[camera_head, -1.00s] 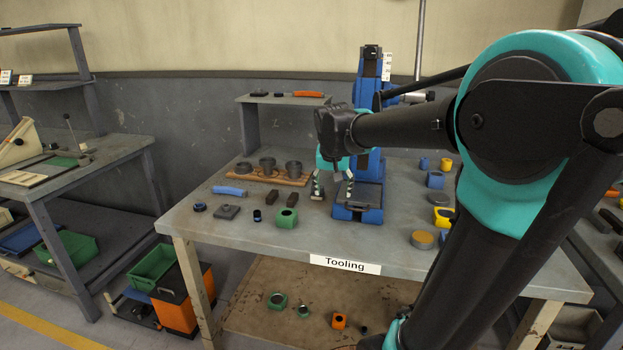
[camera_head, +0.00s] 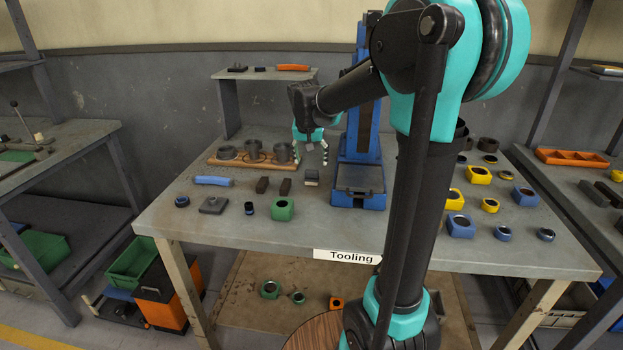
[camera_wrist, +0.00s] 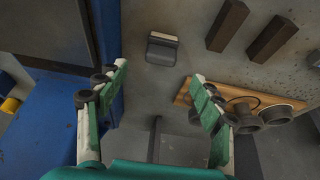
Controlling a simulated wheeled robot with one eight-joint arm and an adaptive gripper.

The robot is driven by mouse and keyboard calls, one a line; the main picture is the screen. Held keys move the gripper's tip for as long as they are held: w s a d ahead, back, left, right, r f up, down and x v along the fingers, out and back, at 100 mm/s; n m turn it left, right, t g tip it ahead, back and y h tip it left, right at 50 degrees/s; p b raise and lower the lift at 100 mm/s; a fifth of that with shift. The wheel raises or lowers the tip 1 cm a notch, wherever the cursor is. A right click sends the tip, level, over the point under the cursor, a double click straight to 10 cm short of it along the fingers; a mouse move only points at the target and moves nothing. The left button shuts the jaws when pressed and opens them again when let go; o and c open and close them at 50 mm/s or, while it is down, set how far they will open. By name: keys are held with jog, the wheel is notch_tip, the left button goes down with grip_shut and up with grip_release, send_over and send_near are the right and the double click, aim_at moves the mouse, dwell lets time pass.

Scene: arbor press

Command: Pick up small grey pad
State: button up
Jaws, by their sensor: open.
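The small grey pad (camera_head: 312,177) lies on the tabletop, just left of the blue press base, and looks like a small block with a lighter top. In the wrist view the pad (camera_wrist: 162,50) lies beyond the fingertips, roughly centred between them. My gripper (camera_head: 317,150) is open and empty, above the table and a little behind the pad in the head view. In the wrist view its two green fingers (camera_wrist: 160,74) are spread wide, with nothing between them.
The blue arbor press (camera_head: 359,180) stands close to the right of the pad. Two dark blocks (camera_head: 274,186) lie left of it. A wooden rack with dark cups (camera_head: 253,160) is behind left. A green block (camera_head: 283,208) sits nearer the front edge.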

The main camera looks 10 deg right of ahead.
aim_at(312, 171)
jog(key=shift+x, duration=3.75)
jog(key=shift+s, duration=0.1)
jog(key=shift+c, duration=0.6)
jog(key=c, duration=1.1)
jog(key=shift+c, duration=0.2)
notch_tip(312, 171, up, 20)
